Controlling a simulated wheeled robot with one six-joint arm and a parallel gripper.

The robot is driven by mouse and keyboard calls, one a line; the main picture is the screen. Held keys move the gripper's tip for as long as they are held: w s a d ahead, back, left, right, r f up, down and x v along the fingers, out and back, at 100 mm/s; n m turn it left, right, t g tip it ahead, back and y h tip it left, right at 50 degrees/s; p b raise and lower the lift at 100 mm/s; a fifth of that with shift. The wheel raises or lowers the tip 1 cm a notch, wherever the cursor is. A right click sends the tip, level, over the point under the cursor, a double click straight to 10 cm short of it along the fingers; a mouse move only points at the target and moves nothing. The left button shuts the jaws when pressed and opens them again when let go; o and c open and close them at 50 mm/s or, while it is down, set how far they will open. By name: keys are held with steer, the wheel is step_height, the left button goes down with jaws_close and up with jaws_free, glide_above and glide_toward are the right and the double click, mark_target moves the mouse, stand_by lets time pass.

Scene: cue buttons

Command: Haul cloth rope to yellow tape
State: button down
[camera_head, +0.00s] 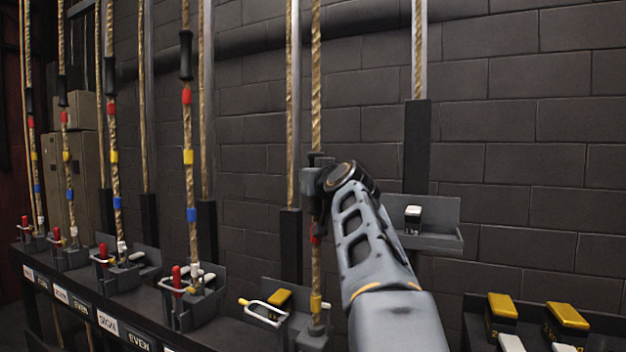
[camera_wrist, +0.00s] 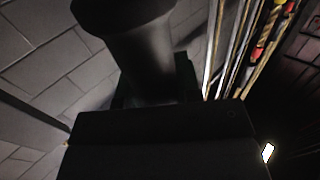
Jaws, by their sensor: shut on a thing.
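The rope (camera_head: 316,75) in my gripper hangs upright; no cloth label is readable on it. My gripper (camera_head: 318,183) is shut on its dark sleeve, just above a red tape (camera_head: 316,238). The wrist view shows a dark cylinder (camera_wrist: 125,50), apparently this sleeve, close in front of the gripper. The yellow tape (camera_head: 317,303) is lower on the rope, just above the rope lock (camera_head: 314,337) at the rail. The lock's pale looped lever (camera_head: 263,312) lies down to the left. My wrist hides part of the sleeve.
Neighbouring ropes (camera_head: 188,130) with red, yellow and blue tapes stand at left, their locks showing red handles (camera_head: 177,278). Labels run along the rail (camera_head: 60,290). A grey tray (camera_head: 432,240) is right of my arm. Gold-topped blocks (camera_head: 567,318) sit at lower right. A block wall is behind.

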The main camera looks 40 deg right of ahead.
steer(key=c, duration=0.8)
jaws_free()
steer(key=shift+s, duration=0.1)
steer(key=b+v, duration=0.2)
steer(key=v, duration=1.1)
steer(key=shift+s+a, duration=0.15)
steer(key=shift+s, duration=0.15)
